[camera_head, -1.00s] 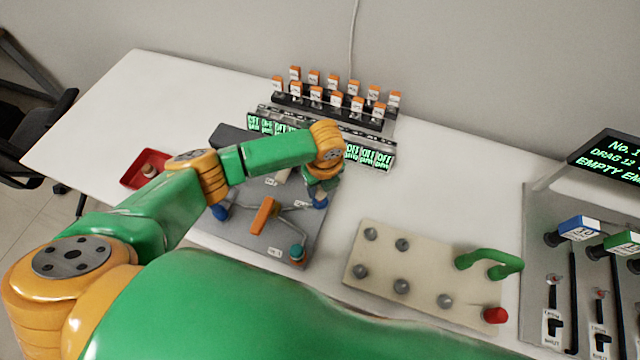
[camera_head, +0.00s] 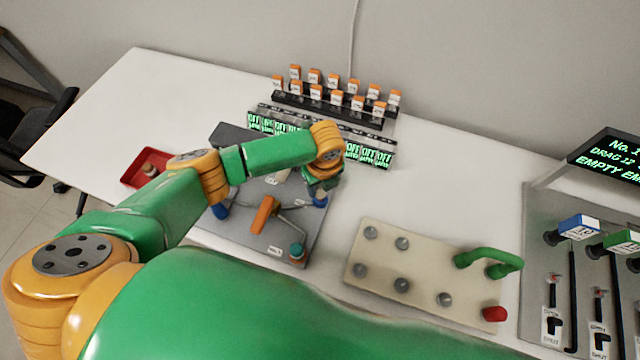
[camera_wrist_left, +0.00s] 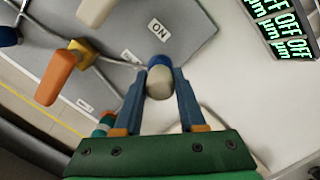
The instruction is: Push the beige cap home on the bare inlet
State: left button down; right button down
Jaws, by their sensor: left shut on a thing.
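My left gripper (camera_wrist_left: 160,76) is shut on the beige cap (camera_wrist_left: 160,84), which sits between its blue fingers. In the left wrist view a blue fitting (camera_wrist_left: 158,62) shows just behind the cap, at the plate's edge. The cap overlaps it, so I cannot tell whether they touch or how far the cap is on. In the head view the left gripper (camera_head: 320,188) is over the right side of the grey plate (camera_head: 222,231), and the cap is hidden there. My right gripper is not in view.
An orange lever (camera_head: 263,214) stands mid-plate. A teal-topped fitting (camera_head: 297,252) is at the front corner and another blue fitting (camera_head: 220,211) at the left. A row of displays (camera_head: 372,155) is behind; a beige peg board (camera_head: 420,272) is to the right.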

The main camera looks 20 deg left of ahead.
aim_at(320, 193)
pick_arm(q)
jog(key=shift+f+b, duration=1)
jog(key=shift+f, duration=0.55)
jog(key=shift+c, duration=2.1)
grip_release()
jog(key=r, duration=0.7)
jog(key=shift+s+d, duration=0.3)
